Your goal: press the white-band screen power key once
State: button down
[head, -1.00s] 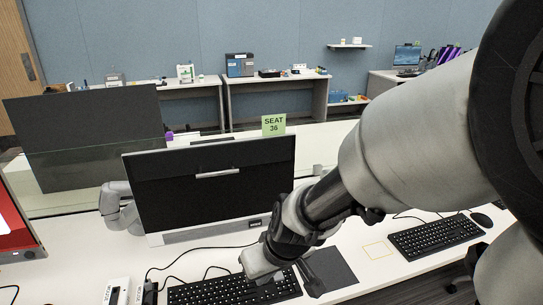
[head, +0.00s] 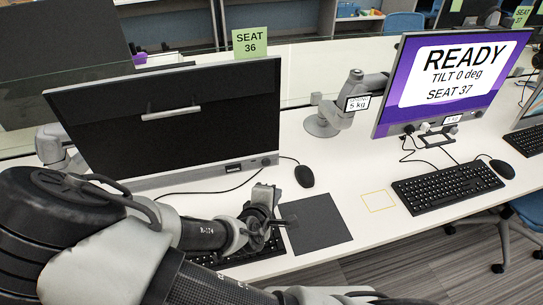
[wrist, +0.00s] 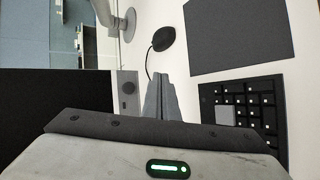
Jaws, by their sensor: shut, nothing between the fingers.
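The seat 36 screen (head: 190,135) is black, with a short pale bar on it and a pale band (head: 200,175) along its lower edge. A small round dark key (head: 266,161) sits at the band's right end. In the wrist view this key (wrist: 128,88) shows on the pale band (wrist: 126,108), left of my fingers. My gripper (head: 266,192) is in front of the screen, above the keyboard's right end. In the wrist view my gripper (wrist: 162,84) has its fingers shut and empty, apart from the key in the picture; their depth to it is unclear.
A black mouse (head: 304,176), a dark mat (head: 318,224) and a partly hidden keyboard (head: 240,256) lie close to my gripper. A lit purple screen (head: 455,80) reading SEAT 37 stands at right on a grey arm (head: 350,105). White desk between is mostly clear.

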dwell(0.4)
send_near(266, 163)
jog(key=w+d+f, duration=0.3)
jog(key=f, duration=0.1)
jog(key=shift+f+b, duration=0.35)
jog(key=shift+b, duration=0.1)
jog(key=shift+w, duration=0.15)
dwell(1.5)
jog(key=shift+w, duration=0.35)
jog(key=shift+w+a+p, duration=0.15)
jog(key=shift+w+p, duration=0.25)
dwell(0.6)
jog(key=shift+s, duration=0.1)
jog(key=shift+s+d+p, duration=0.2)
jog(key=shift+s+p, duration=0.15)
jog(key=shift+s, duration=0.35)
jog(key=shift+s, duration=0.1)
